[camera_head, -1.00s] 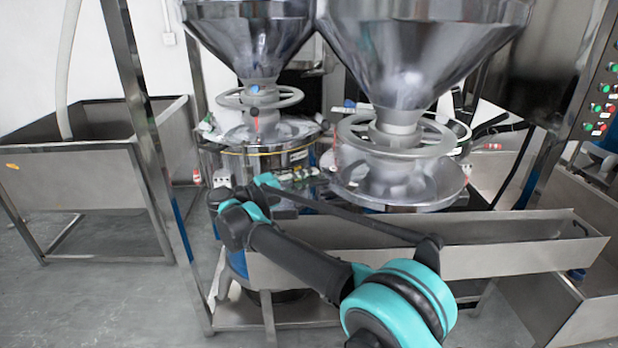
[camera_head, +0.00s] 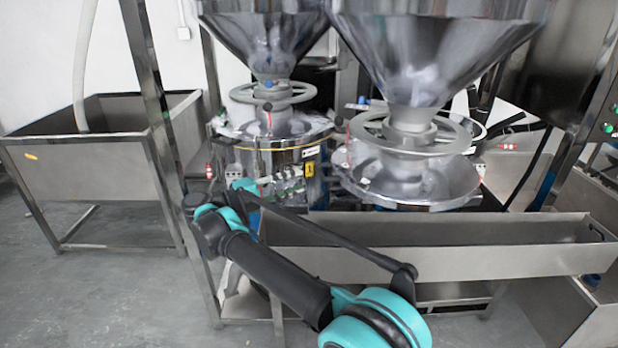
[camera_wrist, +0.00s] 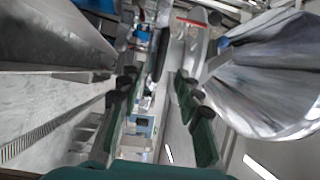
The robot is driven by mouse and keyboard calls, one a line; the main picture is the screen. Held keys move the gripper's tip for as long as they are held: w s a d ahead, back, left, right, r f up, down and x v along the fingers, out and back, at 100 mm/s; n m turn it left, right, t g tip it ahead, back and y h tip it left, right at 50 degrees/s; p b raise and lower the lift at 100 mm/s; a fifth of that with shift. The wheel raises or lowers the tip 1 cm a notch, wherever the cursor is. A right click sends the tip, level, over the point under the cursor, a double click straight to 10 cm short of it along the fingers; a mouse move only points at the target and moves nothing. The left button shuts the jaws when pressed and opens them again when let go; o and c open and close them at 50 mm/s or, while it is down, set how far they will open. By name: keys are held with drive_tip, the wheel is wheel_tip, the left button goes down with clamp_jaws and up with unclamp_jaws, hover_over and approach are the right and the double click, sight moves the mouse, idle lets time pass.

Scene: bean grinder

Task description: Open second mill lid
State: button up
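Two steel mills stand side by side, and I cannot tell which is the second. The left mill (camera_head: 285,160) is a round drum with a yellow band below its top rim and a ring handwheel (camera_head: 272,95) above. The right mill has a wide round steel dish (camera_head: 438,188) under its handwheel (camera_head: 460,140). No lid stands visibly raised. My gripper (camera_wrist: 156,82) is open and empty in the wrist view, its dark green fingers apart. In the head view my wrist is in front of the left mill's lower front, where the gripper blends into the clutter.
Large steel hoppers (camera_head: 430,50) hang over both mills. A long steel trough (camera_head: 430,262) runs below on the right. A frame post (camera_head: 150,110) stands left of the mills. A steel bin (camera_head: 80,170) is at the far left. Floor is clear at lower left.

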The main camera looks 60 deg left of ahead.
drive_tip(key=shift+s+f, duration=0.1)
drive_tip(key=shift+s, duration=1.6)
drive_tip(key=shift+d, duration=0.1)
